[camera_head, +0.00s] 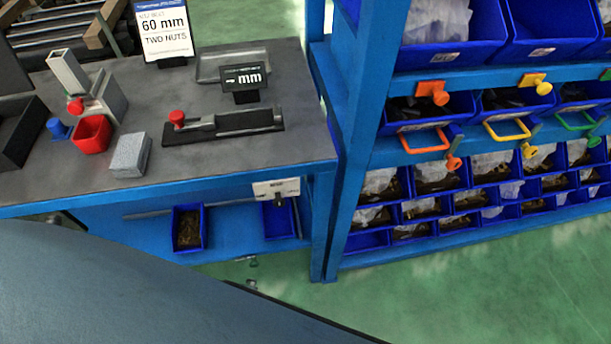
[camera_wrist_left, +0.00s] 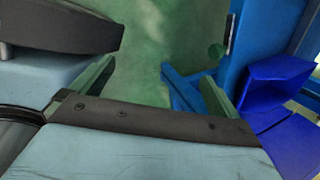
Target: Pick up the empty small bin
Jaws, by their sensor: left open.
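Small blue bins fill the lower rows of the rack at the right of the head view. The bottom-left bin (camera_head: 365,241) looks empty. On the shelf under the table, one small blue bin (camera_head: 188,243) holds brown parts. Another blue bin (camera_head: 281,222) stands to its right, partly behind a white label; its inside is hard to make out. In the left wrist view, my left gripper (camera_wrist_left: 155,85) is open with nothing between its fingers. Blue bin-like shapes (camera_wrist_left: 275,82) lie to its right, apart from it. My right gripper is not in view.
The grey table (camera_head: 240,145) carries a red cup (camera_head: 91,134), a metal block (camera_head: 130,155), a fixture (camera_head: 225,122) and signs. A blue rack post (camera_head: 350,150) stands between table and rack. Green floor (camera_head: 480,290) is clear in front of the rack.

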